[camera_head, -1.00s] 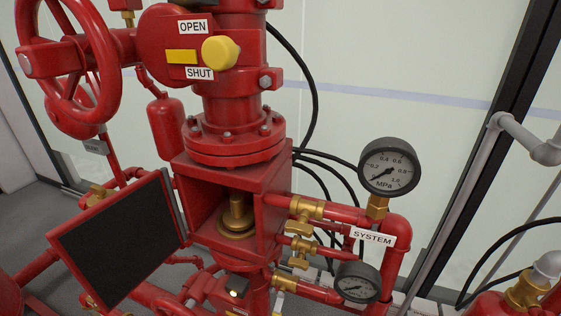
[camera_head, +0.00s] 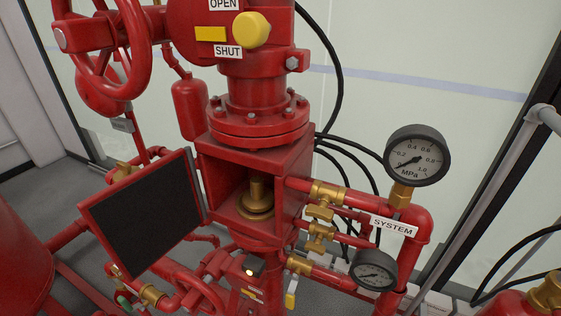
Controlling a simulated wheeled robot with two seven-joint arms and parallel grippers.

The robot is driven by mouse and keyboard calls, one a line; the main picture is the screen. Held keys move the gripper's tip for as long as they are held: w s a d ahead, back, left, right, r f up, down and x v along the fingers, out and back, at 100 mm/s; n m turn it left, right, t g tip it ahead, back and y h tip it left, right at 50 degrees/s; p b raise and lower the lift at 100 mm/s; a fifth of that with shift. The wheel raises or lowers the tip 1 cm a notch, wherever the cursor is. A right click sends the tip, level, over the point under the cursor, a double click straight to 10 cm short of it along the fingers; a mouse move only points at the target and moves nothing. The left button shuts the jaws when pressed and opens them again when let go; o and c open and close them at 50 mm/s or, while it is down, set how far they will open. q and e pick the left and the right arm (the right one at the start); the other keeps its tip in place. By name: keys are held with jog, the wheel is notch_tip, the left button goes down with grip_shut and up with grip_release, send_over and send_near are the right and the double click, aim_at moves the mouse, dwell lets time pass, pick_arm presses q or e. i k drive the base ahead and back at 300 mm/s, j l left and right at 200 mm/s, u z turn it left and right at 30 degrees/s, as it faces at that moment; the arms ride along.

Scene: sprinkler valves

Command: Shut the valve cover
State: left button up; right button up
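The valve cover (camera_head: 146,214) is a square plate with a red rim and a dark inner face. It stands open, swung out to the left of the red valve box (camera_head: 292,190). The box front is open, and a brass valve part (camera_head: 257,196) shows inside it. The cover's right edge is beside the box's left front edge. Neither of my grippers shows in the head view, so their distance from the cover cannot be seen.
A large red handwheel (camera_head: 134,50) is at upper left. A pressure gauge (camera_head: 416,156) and brass valves (camera_head: 326,193) stick out right of the box. A lower red handwheel (camera_head: 190,296) and pipes lie below the cover. Black hoses run behind the box.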

aim_at(140, 216)
jog(key=j+z, duration=0.3)
jog(key=j, duration=0.2)
jog(key=i+j+z, duration=0.1)
jog(key=j+z, duration=0.15)
jog(key=j, duration=0.3)
jog(key=j+z, duration=0.3)
jog(key=j, duration=0.2)
jog(key=k+j+z, duration=0.25)
jog(key=j, duration=0.25)
jog(key=j+z, duration=0.3)
jog(key=j, duration=0.2)
jog(key=k+j+z, duration=0.25)
jog(key=j, duration=0.2)
jog(key=i+j, duration=0.05)
